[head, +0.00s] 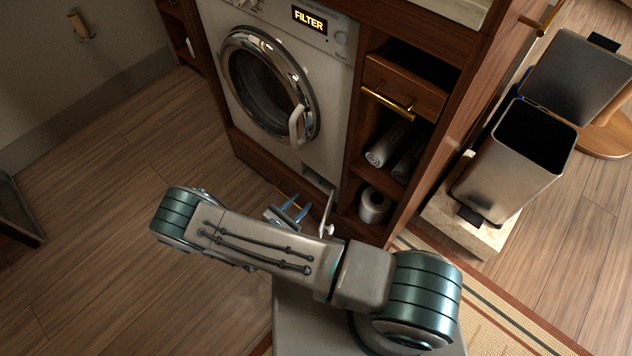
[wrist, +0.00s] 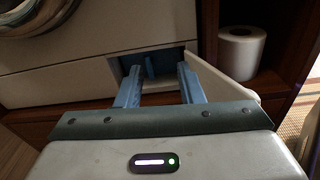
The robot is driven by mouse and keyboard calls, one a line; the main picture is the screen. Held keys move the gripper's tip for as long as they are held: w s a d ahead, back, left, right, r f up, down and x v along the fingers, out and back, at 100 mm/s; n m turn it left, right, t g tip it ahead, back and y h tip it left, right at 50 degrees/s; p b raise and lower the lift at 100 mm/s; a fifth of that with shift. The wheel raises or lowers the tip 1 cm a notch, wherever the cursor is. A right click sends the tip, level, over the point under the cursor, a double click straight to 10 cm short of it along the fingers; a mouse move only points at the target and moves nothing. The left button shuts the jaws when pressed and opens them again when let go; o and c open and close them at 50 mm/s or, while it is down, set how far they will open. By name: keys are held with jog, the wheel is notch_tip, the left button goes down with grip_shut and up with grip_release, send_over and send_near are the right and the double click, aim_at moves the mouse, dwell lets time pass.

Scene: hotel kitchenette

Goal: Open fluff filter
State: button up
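The washing machine (head: 285,90) has a lit display (head: 309,20) reading "FILTER". At its lower right front, a small recess (head: 318,179) is uncovered. Its white flap (head: 328,214) stands swung outward; in the wrist view the flap (wrist: 222,80) extends from the recess's right edge. Inside the dark recess is a blue part (wrist: 151,66), probably the fluff filter, partly hidden. My gripper (head: 296,207) is just in front of the recess, left of the flap. In the wrist view its blue fingers (wrist: 158,70) are apart, with nothing visible held between them.
Right of the machine is a wooden cabinet with a brass-handled drawer (head: 405,87), rolled towels (head: 388,143) and a paper roll (head: 374,206). A metal pedal bin (head: 515,165) stands farther right. The floor (head: 110,180) at left is clear.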

aim_at(320, 178)
notch_tip(320, 178, down, 6)
jog(key=n+t+y+b, duration=0.1)
jog(key=n+t+y, duration=0.1)
jog(key=n, duration=0.1)
jog(key=b+x, duration=0.1)
jog(key=x, duration=0.3)
jog(key=b+x, duration=0.1)
jog(key=x, duration=0.8)
jog(key=shift+w+a+r+b, duration=0.2)
jog(key=shift+w+r+b, duration=0.05)
jog(key=shift+w+b, duration=0.15)
jog(key=shift+s, duration=0.1)
grip_shut()
